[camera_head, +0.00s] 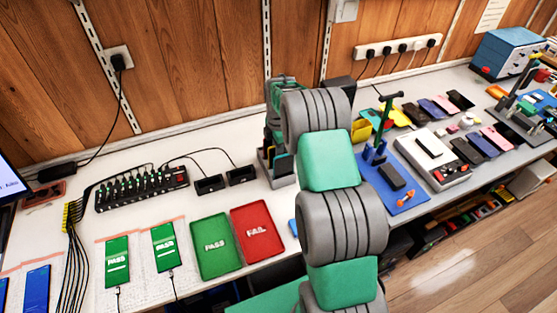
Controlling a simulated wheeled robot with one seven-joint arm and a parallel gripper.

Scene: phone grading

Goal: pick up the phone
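Several phones lie on the bench, and I cannot tell which one is meant. Two show green PASS screens, a left one (117,262) and a right one (164,247), each with a cable at its lower end. A blue-screen phone (37,289) lies at the lower left. My arm rises through the middle and bends down at the far side. My gripper (276,158) is mostly hidden near the back of the bench; its fingers are not clear.
A green PASS tray (198,223) and a red FAIL tray (238,213) lie left of my arm. A black hub (142,189) with cables stands behind the green-screen phones. A blue stand (376,152) and several loose phones crowd the right.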

